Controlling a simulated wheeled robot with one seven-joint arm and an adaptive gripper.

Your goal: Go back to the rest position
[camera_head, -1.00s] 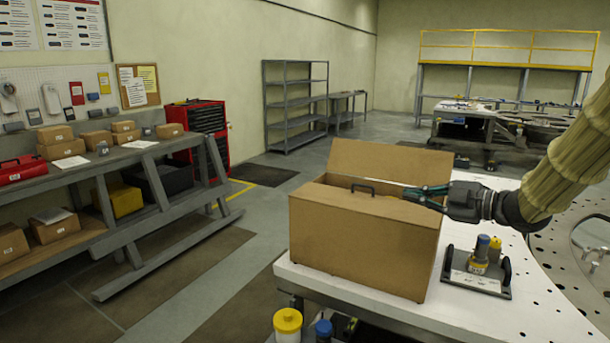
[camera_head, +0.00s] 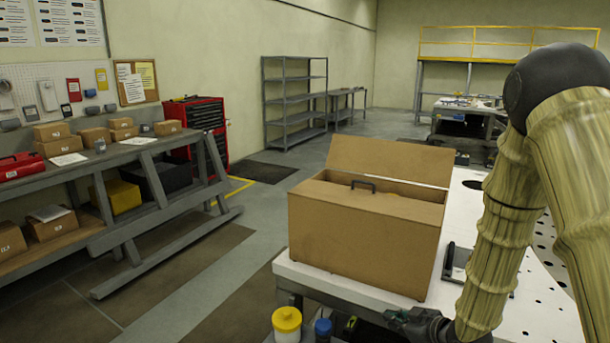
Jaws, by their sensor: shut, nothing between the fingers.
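My gripper (camera_head: 400,318) shows at the bottom of the head view, low in front of the white table's near edge. It is shut and empty, its fingers pointing left. My arm bends down along the right side of the picture. A brown box (camera_head: 365,240) with a dark handle stands on the white table (camera_head: 345,289), its rear flap raised. My gripper is in front of and below the box, apart from it.
A plate holder (camera_head: 452,262) is mostly hidden behind my arm. A yellow-lidded container (camera_head: 287,322) and a blue-capped one (camera_head: 323,328) stand below the table's edge, left of my gripper. A grey workbench (camera_head: 150,215) with boxes stands at left. The floor between is clear.

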